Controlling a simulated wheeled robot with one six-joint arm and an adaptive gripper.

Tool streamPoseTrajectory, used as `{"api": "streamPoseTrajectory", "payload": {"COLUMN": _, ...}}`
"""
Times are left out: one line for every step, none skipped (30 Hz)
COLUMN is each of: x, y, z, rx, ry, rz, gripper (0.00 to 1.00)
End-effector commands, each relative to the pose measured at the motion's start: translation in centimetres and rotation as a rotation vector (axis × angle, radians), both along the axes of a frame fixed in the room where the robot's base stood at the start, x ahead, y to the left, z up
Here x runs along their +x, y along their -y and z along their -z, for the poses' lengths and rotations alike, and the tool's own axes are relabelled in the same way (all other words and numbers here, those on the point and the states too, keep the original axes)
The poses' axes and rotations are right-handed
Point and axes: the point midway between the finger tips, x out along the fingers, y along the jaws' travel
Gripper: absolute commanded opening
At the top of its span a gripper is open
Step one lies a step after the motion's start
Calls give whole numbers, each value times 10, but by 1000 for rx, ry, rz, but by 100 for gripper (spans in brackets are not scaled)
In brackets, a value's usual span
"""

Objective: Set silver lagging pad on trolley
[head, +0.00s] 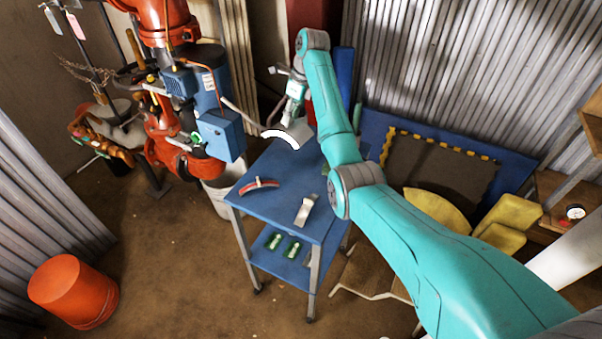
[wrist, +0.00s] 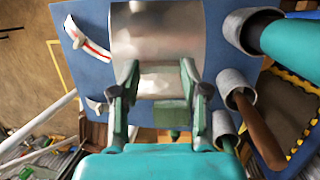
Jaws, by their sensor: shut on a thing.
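My gripper (head: 294,112) is shut on the silver lagging pad (head: 298,131), a curved shiny sheet with a white edge facing the head camera. In the wrist view the pad (wrist: 157,40) lies between and beyond the two fingertips (wrist: 158,82). The trolley (head: 262,209) has a blue top and a lower shelf on grey legs. The pad is at the back end of its top; whether it touches the top cannot be told. The blue top (wrist: 92,72) also shows behind the pad in the wrist view.
A red-and-white curved strip (head: 259,186) and a silver bracket-like piece (head: 306,210) lie on the trolley top. Green items (head: 283,246) lie on the lower shelf. Red pipework with a blue box (head: 221,136) stands left. An orange bucket (head: 73,291) is on the floor.

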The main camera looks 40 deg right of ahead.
Motion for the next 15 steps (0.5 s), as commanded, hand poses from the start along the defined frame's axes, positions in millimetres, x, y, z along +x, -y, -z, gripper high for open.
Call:
{"api": "streamPoseTrajectory", "payload": {"x": 0, "y": -4, "z": -1, "rx": -27, "ry": 12, "rz": -6, "gripper": 0}}
{"api": "streamPoseTrajectory", "payload": {"x": -1, "y": -5, "z": -2, "rx": -45, "ry": 19, "rz": -8, "gripper": 0}}
{"api": "streamPoseTrajectory", "payload": {"x": -1, "y": -7, "z": -5, "rx": -71, "ry": 30, "rz": -11, "gripper": 0}}
{"api": "streamPoseTrajectory", "payload": {"x": -2, "y": -8, "z": -6, "rx": -89, "ry": 36, "rz": -12, "gripper": 0}}
{"api": "streamPoseTrajectory", "payload": {"x": -3, "y": -10, "z": -7, "rx": -106, "ry": 43, "rz": -13, "gripper": 0}}
{"api": "streamPoseTrajectory", "payload": {"x": -4, "y": -11, "z": -9, "rx": -129, "ry": 51, "rz": -14, "gripper": 0}}
{"api": "streamPoseTrajectory", "payload": {"x": -5, "y": -12, "z": -11, "rx": -144, "ry": 58, "rz": -15, "gripper": 0}}
{"api": "streamPoseTrajectory", "payload": {"x": -6, "y": -13, "z": -12, "rx": -158, "ry": 63, "rz": -15, "gripper": 0}}
{"api": "streamPoseTrajectory", "payload": {"x": -7, "y": -14, "z": -13, "rx": -173, "ry": 69, "rz": -17, "gripper": 0}}
{"api": "streamPoseTrajectory", "payload": {"x": -7, "y": -15, "z": -14, "rx": -182, "ry": 72, "rz": -17, "gripper": 0}}
{"api": "streamPoseTrajectory", "payload": {"x": -8, "y": -15, "z": -15, "rx": -191, "ry": 75, "rz": -17, "gripper": 0}}
{"api": "streamPoseTrajectory", "payload": {"x": -8, "y": -16, "z": -14, "rx": -198, "ry": 78, "rz": -17, "gripper": 0}}
{"api": "streamPoseTrajectory", "payload": {"x": -8, "y": -16, "z": -13, "rx": -201, "ry": 80, "rz": -17, "gripper": 0}}
{"api": "streamPoseTrajectory", "payload": {"x": -9, "y": -16, "z": -11, "rx": -203, "ry": 80, "rz": -16, "gripper": 0}}
{"api": "streamPoseTrajectory", "payload": {"x": -9, "y": -16, "z": -6, "rx": -205, "ry": 80, "rz": -16, "gripper": 0}}
